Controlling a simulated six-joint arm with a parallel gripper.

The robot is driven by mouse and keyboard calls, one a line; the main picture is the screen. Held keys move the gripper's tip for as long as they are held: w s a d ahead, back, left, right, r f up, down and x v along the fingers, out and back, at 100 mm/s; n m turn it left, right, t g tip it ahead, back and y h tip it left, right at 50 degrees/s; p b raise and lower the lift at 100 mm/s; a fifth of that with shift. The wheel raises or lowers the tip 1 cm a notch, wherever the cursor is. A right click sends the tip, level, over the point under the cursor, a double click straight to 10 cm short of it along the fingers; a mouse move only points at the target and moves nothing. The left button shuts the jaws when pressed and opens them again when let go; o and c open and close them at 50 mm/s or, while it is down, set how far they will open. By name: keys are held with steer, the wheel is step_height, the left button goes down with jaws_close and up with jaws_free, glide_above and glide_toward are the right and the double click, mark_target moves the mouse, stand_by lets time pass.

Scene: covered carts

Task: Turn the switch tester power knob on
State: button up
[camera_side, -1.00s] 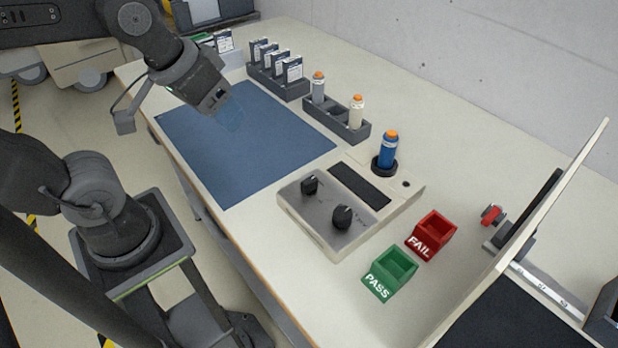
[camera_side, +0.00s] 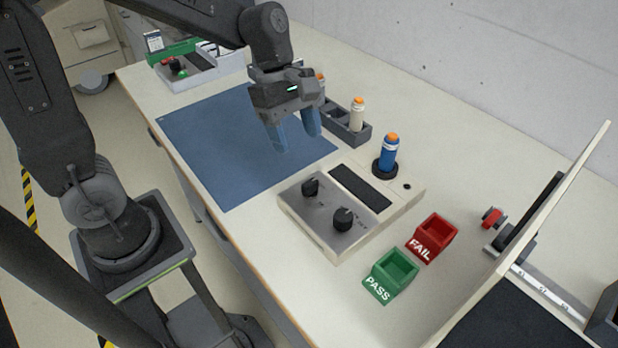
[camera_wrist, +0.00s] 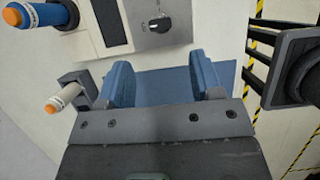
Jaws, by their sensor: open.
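The switch tester (camera_side: 318,222) is a cream box with a grey panel, two black knobs and a dark display, near the middle of the bench. One knob (camera_side: 310,187) is at the panel's back left, the other knob (camera_side: 343,218) nearer the front right. I cannot read which is the power knob. In the wrist view the tester (camera_wrist: 180,28) is at the top, with one knob (camera_wrist: 160,24) visible. My gripper (camera_side: 297,136) is open and empty, with blue fingers pointing down above the blue mat, behind and left of the tester. In the wrist view its fingers (camera_wrist: 163,82) are spread apart.
A blue bottle (camera_side: 388,155) with an orange cap stands in a round holder at the tester's back. A white bottle (camera_side: 357,112) sits in a dark rack (camera_side: 350,132). Red FAIL (camera_side: 432,238) and green PASS (camera_side: 390,276) bins stand right of the tester. The blue mat (camera_side: 215,150) is clear.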

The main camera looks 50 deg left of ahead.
mark_target(309, 181)
steer(key=x, duration=0.9)
steer(key=shift+f, duration=0.25)
steer(key=c, duration=0.9)
